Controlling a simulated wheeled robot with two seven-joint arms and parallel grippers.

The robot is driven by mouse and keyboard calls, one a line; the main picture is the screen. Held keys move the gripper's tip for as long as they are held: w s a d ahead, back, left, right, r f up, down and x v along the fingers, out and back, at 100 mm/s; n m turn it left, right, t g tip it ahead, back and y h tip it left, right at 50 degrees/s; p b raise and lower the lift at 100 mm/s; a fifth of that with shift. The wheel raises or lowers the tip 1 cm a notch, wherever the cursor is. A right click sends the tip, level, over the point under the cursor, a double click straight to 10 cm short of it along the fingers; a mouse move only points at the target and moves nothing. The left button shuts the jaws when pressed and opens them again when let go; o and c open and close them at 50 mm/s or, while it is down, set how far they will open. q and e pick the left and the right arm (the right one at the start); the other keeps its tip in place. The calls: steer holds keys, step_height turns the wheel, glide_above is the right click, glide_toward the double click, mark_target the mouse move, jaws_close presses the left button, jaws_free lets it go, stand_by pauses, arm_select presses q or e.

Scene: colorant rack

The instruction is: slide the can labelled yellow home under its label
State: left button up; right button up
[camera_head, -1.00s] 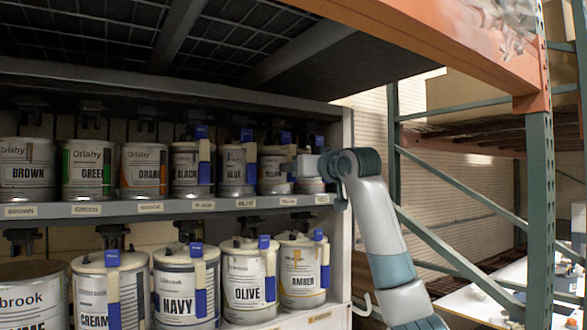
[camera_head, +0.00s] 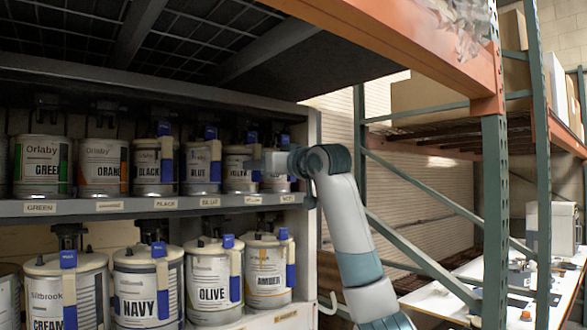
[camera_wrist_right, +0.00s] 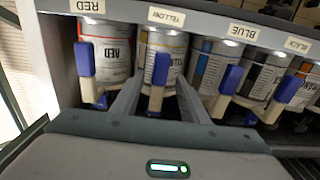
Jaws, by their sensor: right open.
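The yellow can (camera_head: 237,176) is a white can with a blue-and-cream front piece on the upper shelf, between the blue can (camera_head: 197,170) and the red can (camera_head: 277,184). In the right wrist view, turned upside down, the yellow can (camera_wrist_right: 177,43) stands at its YELLOW label (camera_wrist_right: 166,17). How deep it sits is hard to tell. My right gripper (camera_head: 264,160) is in front of the shelf, partly covering the red can. In the wrist view its fingers (camera_wrist_right: 159,82) are apart, one on each side of the yellow can's front piece; contact is unclear. My left gripper is not in view.
The upper shelf edge (camera_head: 100,207) carries name labels. The black can (camera_head: 153,167) and other cans stand to the left. Navy, olive and amber (camera_head: 268,270) cans fill the lower shelf. The rack's side post (camera_head: 312,170) is close to my right arm.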

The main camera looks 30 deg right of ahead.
steer(key=s+d+b, duration=0.1)
steer(key=s+b, duration=0.5)
steer(key=s, duration=0.9)
steer(key=shift+s+b, duration=0.35)
steer(key=shift+b, duration=0.05)
steer(key=shift+f, duration=0.1)
